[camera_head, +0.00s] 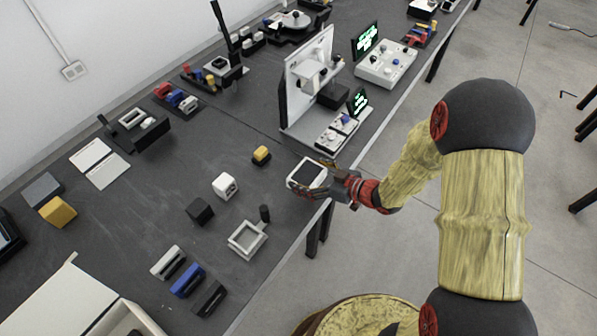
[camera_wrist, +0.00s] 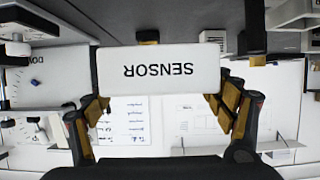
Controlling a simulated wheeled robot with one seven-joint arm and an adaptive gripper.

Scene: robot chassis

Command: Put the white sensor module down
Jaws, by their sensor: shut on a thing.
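The white sensor module (camera_head: 307,174) is held in my gripper (camera_head: 326,180) over the right edge of the dark table. In the head view it shows a white frame around a dark face. In the wrist view the module (camera_wrist: 158,70) spans the space between the fingers, with the word SENSOR upside down on its white side. My gripper's fingers (camera_wrist: 160,108) are shut on it from both sides. In the head view I cannot tell how high the module is above the table (camera_head: 150,215).
A yellow-and-black block (camera_head: 261,155), a white cube (camera_head: 225,186) and a black cube (camera_head: 200,211) lie left of the module. A grey square frame (camera_head: 246,240) is below left. A white machine (camera_head: 308,75) and small console (camera_head: 338,128) stand behind. Bare table lies left of the cubes.

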